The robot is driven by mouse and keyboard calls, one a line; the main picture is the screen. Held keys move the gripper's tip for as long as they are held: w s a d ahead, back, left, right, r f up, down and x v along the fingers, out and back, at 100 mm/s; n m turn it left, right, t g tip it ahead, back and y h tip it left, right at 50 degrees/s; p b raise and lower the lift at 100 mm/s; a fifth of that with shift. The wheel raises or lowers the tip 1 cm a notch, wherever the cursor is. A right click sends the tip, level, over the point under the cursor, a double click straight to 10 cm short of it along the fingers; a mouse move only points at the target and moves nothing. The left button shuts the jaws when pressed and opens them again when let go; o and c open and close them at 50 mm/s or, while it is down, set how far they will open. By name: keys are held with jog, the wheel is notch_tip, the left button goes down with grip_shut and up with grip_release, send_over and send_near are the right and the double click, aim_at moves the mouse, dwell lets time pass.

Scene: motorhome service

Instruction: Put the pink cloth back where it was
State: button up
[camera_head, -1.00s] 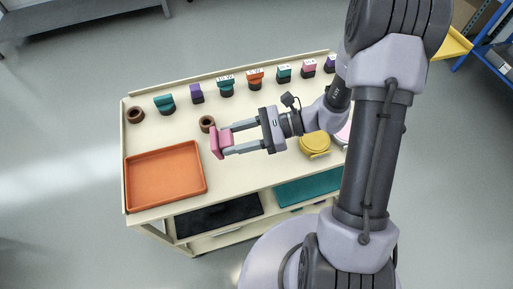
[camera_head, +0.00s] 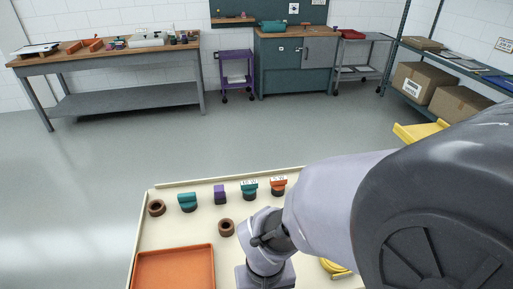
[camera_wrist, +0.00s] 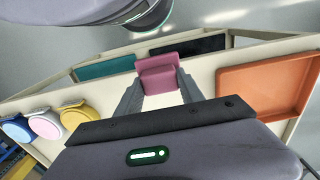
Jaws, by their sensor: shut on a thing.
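The pink cloth (camera_wrist: 157,66) shows in the wrist view as a small folded block between the fingers of my gripper (camera_wrist: 159,80). My gripper is shut on it and holds it over the cream cart top (camera_wrist: 205,85), near the edge above the cart's dark and teal shelf panels. In the head view, my wrist is at the bottom middle over the cart; my fingers and the cloth are out of sight there.
An orange tray (camera_head: 150,263) lies on the cart's left part. Yellow, pink and blue round pieces (camera_wrist: 77,117) sit together. A workbench (camera_head: 110,55) stands beyond open floor.

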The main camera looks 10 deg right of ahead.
jog(key=w+b, duration=0.1)
jog(key=w+d, duration=0.1)
jog(key=w, duration=0.1)
jog(key=shift+d+b, duration=0.3)
jog(key=shift+b, duration=0.1)
jog(key=w+d, duration=0.1)
jog(key=w, duration=0.1)
jog(key=w+d+f+b, duration=0.1)
jog(key=w+d, duration=0.1)
jog(key=w, duration=0.1)
jog(key=w+d+b, duration=0.1)
jog(key=w+d, duration=0.1)
jog(key=w, duration=0.1)
jog(key=shift+w+f, duration=0.15)
jog(key=shift+w+d+f, duration=0.2)
jog(key=shift+w+d, duration=0.05)
notch_tip(320, 180, down, 3)
jog(key=shift+b, duration=1.15)
jog(key=shift+f, duration=0.1)
jog(key=shift+c, duration=0.5)
jog(key=o, duration=1.3)
